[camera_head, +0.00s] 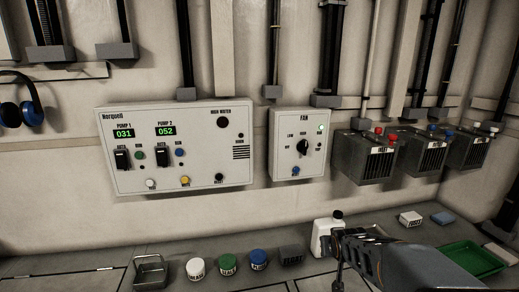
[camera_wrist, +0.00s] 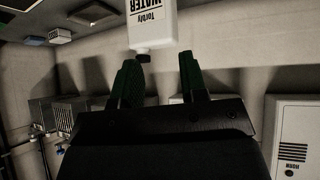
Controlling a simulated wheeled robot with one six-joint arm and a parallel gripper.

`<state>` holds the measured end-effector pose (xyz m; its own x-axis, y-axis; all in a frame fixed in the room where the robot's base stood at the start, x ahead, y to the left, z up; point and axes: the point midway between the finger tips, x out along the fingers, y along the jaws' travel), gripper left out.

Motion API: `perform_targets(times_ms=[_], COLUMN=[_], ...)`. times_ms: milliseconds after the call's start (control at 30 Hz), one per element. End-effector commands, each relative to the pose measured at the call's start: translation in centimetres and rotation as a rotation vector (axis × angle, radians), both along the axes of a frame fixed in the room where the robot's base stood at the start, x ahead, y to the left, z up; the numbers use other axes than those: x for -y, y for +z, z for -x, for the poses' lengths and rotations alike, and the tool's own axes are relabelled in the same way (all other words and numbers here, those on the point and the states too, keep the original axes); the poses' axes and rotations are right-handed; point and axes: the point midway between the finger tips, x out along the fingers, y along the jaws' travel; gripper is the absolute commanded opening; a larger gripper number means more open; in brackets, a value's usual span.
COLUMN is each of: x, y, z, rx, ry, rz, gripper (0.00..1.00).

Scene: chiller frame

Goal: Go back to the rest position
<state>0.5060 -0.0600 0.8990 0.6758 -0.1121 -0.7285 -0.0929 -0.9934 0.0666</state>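My gripper (camera_wrist: 158,65) shows in the wrist view with its two dark green fingers spread apart and nothing between them. A white bottle labelled "Torbly WATER" (camera_wrist: 152,28) with a black cap appears upside down there, just beyond the fingertips and apart from them as far as I can tell.
A pump control box (camera_head: 200,190) and a fan box (camera_head: 283,177) are on the wall. Grey vented boxes (camera_head: 365,160) hang at right. White, green (camera_head: 227,265) and blue (camera_head: 258,259) lidded jars, a metal caddy (camera_head: 150,272) and a green tray (camera_head: 472,259) are on the bench.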

Motion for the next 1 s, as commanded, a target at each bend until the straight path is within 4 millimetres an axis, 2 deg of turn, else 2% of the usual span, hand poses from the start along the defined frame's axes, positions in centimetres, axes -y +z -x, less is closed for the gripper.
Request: perform_targets(times_ms=[33,200,300,367,433,600,1000], x=[-0.7,-3.3,-4.7,-5.3,-5.7,-6.2,-6.3], y=[1.6,4.4,6.8,8.1,9.6,12.4,12.5], z=[2.9,13.2,17.8,19.4,20.1,20.4,20.4], rx=[-0.098,-0.425,-0.523,-0.536,-0.508,-0.44,-0.434], ry=[-0.002,0.016,0.039,0.05,0.062,0.084,0.089], rz=[-0.007,-0.055,-0.083,-0.094,-0.098,-0.09,-0.088], gripper=[0.39,0.39,0.39,0.39,0.39,0.39,0.39])
